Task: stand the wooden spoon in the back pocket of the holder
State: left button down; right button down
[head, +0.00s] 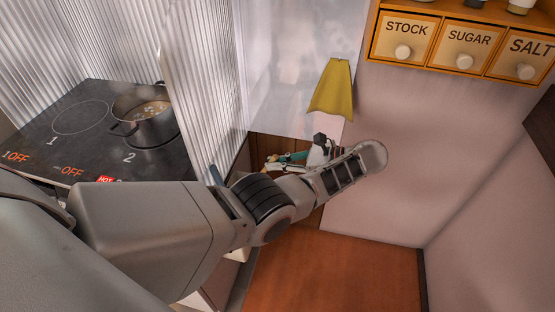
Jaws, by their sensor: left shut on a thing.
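My left arm reaches in from the left, and its gripper (316,155) is small and partly hidden by its own wrist. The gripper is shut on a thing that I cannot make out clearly. Small teal and whitish shapes (290,158) show beside it, in front of a brown wooden surface. I cannot pick out the wooden spoon for certain, nor the holder or its back pocket. My right gripper is not in view.
A yellow cloth (333,90) hangs above the gripper. Labelled drawers (465,45) are at upper right. The reddish-brown surface (340,275) below is clear.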

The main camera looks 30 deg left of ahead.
pick_arm(q)
jog(key=shift+f, duration=0.1)
jog(key=c, duration=2.1)
grip_release()
